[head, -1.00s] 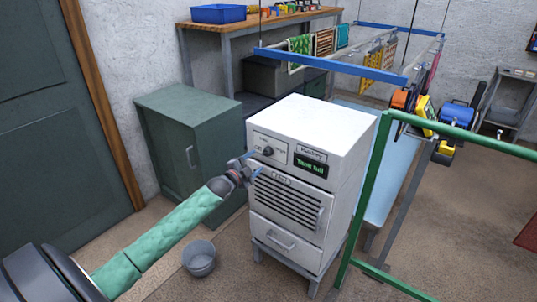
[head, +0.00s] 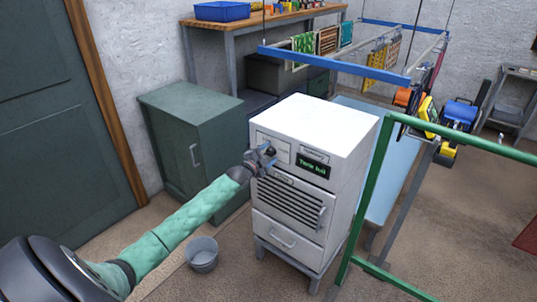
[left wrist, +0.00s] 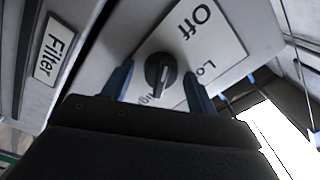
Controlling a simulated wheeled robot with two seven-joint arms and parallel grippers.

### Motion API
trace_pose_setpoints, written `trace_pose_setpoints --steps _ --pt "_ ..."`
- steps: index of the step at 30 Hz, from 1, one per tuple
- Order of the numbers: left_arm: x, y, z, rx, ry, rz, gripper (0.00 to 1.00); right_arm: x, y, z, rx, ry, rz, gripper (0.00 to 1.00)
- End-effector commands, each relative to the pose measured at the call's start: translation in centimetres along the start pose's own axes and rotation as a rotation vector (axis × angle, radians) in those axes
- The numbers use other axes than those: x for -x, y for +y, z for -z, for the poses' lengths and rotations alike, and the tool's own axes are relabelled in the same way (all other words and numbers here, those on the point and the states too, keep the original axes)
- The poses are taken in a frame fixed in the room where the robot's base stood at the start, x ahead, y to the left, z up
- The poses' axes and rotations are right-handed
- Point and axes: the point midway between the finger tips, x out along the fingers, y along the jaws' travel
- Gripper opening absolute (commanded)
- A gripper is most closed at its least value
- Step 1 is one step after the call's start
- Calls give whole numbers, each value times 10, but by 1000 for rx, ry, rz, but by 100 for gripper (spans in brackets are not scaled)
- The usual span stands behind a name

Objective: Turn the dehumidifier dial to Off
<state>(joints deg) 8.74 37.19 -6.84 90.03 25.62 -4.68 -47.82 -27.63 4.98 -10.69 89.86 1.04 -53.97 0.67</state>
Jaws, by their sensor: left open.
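The white dehumidifier (head: 330,121) stands on a grey stand, with a lit green "Tank full" display (head: 312,166) on its front. Its dial (left wrist: 160,76) is a dark round knob with a raised bar, on a pale plate lettered "Off", "Low" and a partly hidden "High". In the left wrist view the bar runs nearly up and down and its lower end lies near "High", away from "Off". My left gripper (head: 268,154) is at the dial and hides most of it in the head view. Its open fingers lie either side of the knob, with gaps showing. My right gripper is not in view.
A "Filter" label (left wrist: 55,47) is beside the dial plate. A green cabinet (head: 190,105) stands left of the dehumidifier, and a grey bucket (head: 202,254) is on the floor below my left arm. A green rail (head: 365,200) runs close by on the right.

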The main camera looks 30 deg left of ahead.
Motion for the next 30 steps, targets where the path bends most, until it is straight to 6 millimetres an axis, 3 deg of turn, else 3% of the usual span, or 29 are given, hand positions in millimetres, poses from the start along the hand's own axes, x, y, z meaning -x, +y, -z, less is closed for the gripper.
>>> trace_pose_setpoints --steps 5,12,22,30 --pt "0 0 0 0 0 0 58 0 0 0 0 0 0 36" --pt "0 0 0 0 0 0 15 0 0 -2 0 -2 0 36" --pt "0 1 0 42 0 -1 15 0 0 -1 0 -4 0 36" --pt "0 1 -1 209 -1 -1 15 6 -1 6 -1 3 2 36"
